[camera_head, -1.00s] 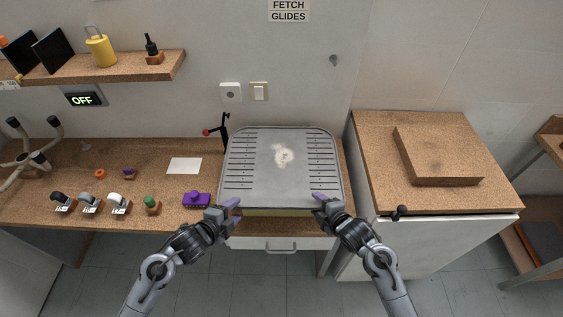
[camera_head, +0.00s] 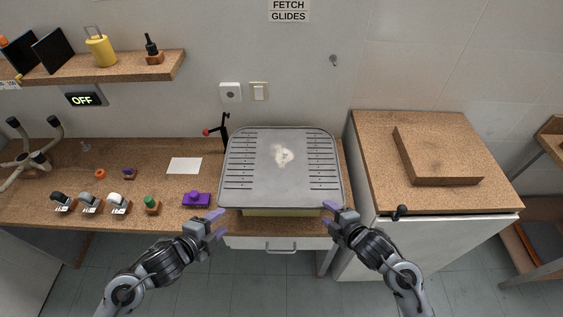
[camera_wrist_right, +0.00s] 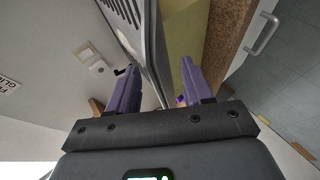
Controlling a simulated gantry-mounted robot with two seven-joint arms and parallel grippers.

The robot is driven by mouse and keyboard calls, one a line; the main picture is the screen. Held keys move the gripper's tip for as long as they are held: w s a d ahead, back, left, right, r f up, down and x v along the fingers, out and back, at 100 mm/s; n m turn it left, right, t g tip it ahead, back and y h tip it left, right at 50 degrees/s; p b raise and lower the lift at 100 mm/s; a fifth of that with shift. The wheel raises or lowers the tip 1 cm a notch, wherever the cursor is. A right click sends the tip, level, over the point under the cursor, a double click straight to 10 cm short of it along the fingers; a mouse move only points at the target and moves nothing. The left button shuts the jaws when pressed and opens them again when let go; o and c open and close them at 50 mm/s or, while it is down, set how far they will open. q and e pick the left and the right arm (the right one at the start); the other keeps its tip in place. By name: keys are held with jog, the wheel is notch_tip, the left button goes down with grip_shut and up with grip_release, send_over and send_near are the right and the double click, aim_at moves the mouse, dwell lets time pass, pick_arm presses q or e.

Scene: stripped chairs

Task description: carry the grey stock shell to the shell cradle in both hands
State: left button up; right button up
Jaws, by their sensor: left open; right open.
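The grey stock shell (camera_head: 280,190), a wide slotted panel with rounded corners and a pale patch, lies over a yellowish block (camera_head: 282,212) on the bench. I cannot tell for sure whether this block is the shell cradle. My left gripper (camera_head: 218,224) is open and empty, just off the shell's front left corner. My right gripper (camera_head: 328,215) is open at the front right corner. In the right wrist view, the shell's edge (camera_wrist_right: 151,40) runs down toward the gap between the open purple fingers (camera_wrist_right: 160,88); contact is unclear.
The cork-topped bench (camera_head: 110,215) holds switches, a purple block (camera_head: 196,199) and a white card (camera_head: 184,166) left of the shell. A small black-and-red stand (camera_head: 224,130) is close behind its left side. A cabinet (camera_head: 440,245) with a cork slab (camera_head: 437,158) stands right.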

jog(key=shift+v, duration=2.75)
notch_tip(320, 180, up, 14)
jog(key=p, duration=1.3)
jog(key=shift+s+f+p, duration=0.1)
jog(key=shift+f+p, duration=0.15)
jog(key=shift+p, duration=0.05)
